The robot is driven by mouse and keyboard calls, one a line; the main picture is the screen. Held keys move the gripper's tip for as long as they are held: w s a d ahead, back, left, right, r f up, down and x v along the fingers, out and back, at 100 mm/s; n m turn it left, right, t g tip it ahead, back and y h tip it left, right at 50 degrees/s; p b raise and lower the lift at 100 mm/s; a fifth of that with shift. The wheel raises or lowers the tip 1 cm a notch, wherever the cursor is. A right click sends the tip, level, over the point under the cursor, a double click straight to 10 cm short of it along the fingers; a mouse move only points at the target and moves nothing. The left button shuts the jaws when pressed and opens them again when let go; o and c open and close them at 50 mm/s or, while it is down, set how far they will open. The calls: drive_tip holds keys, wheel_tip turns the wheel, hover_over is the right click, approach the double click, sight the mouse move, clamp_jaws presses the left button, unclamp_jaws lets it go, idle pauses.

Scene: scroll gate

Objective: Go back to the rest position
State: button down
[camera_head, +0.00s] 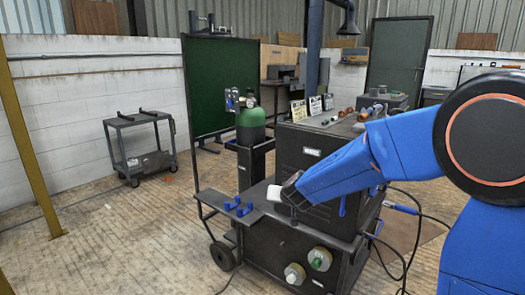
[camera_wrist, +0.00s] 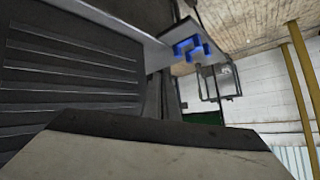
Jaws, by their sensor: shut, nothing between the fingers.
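My blue arm reaches in from the right in the head view. My gripper (camera_head: 277,196), pale at its tip, is shut and empty in front of the dark louvred cabinet (camera_head: 312,160) of the welding cart. It hangs above the cart's lower deck, to the right of the small blue brackets (camera_head: 238,207). In the wrist view the pale gripper body (camera_wrist: 150,155) fills the bottom edge. The louvred panel (camera_wrist: 70,75) is close on the left there, and the blue brackets (camera_wrist: 190,48) sit on a ledge beyond.
A green gas cylinder (camera_head: 250,127) stands behind the cart, left of the cabinet. Cables (camera_head: 405,235) hang at the cart's right side. A grey trolley (camera_head: 140,148) stands by the white wall. A yellow post (camera_head: 30,150) rises at far left. The wooden floor between is clear.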

drive_tip(key=s+d+r+n+g, duration=0.1)
drive_tip(key=s+d+r, duration=0.15)
drive_tip(key=s, duration=0.45)
drive_tip(key=s+d+r+g+y, duration=0.1)
drive_tip(key=s+d+r, duration=0.1)
drive_tip(key=s+d, duration=0.35)
drive_tip(key=s+d+r+n, duration=0.1)
drive_tip(key=s+d+r, duration=0.15)
drive_tip(key=s, duration=0.55)
drive_tip(key=s+d+f+m+g+h, duration=0.1)
drive_tip(key=s+d, duration=0.5)
drive_tip(key=s, duration=0.6)
drive_tip(key=s+d+f+g+h, duration=0.2)
drive_tip(key=s+d, duration=0.5)
drive_tip(key=s, duration=0.6)
drive_tip(key=shift+f+m+h, duration=0.4)
drive_tip(key=shift+f, duration=0.3)
